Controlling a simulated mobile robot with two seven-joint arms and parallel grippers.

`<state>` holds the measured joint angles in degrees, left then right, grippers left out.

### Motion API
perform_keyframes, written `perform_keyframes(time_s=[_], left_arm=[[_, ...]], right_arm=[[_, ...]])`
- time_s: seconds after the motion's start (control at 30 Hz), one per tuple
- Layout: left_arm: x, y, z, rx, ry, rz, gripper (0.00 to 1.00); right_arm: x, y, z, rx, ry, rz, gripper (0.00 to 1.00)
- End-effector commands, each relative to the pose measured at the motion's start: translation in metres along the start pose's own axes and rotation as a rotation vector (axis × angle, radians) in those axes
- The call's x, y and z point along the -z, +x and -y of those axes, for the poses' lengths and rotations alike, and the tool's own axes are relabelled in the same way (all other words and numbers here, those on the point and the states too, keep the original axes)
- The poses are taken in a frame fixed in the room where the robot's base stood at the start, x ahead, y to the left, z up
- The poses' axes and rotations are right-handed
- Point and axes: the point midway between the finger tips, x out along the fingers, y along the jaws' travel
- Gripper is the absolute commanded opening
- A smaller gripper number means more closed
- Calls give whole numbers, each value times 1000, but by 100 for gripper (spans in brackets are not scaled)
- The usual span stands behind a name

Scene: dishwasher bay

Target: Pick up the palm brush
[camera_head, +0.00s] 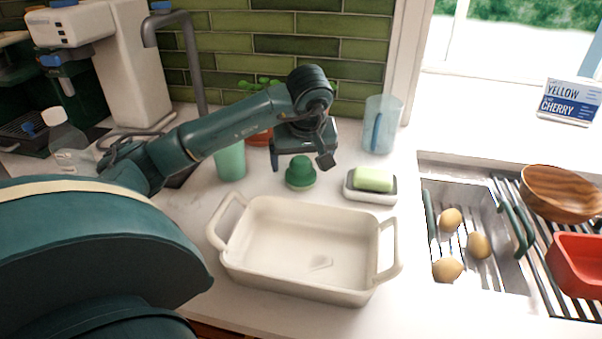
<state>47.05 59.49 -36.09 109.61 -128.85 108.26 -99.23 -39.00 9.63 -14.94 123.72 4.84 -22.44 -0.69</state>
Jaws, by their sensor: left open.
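The palm brush (300,173) is a small green round-knobbed brush. It stands upright on the white counter behind the baking dish. My left gripper (302,162) is above the brush with its fingers pointing down and spread apart. It is open, and one finger is to the left and one to the right of the brush's top. I cannot tell from this one view whether either finger touches it. My right gripper is not in view.
A white baking dish (240,275) stands in front of the brush. A green cup (231,162) is to the left. A potted plant stands behind my arm.

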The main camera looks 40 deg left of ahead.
Motion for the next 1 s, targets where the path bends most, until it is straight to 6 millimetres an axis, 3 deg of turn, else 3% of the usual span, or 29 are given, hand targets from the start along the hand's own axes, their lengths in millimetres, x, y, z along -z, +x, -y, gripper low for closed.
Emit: perform_keyframes(time_s=[0.2,0.5,1.0], left_arm=[[-2,31,0,1,0,4,88],[-1,36,-1,0,0,0,88],[-1,36,-1,-1,0,1,47]], right_arm=[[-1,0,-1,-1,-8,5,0],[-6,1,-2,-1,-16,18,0],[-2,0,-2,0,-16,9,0]])
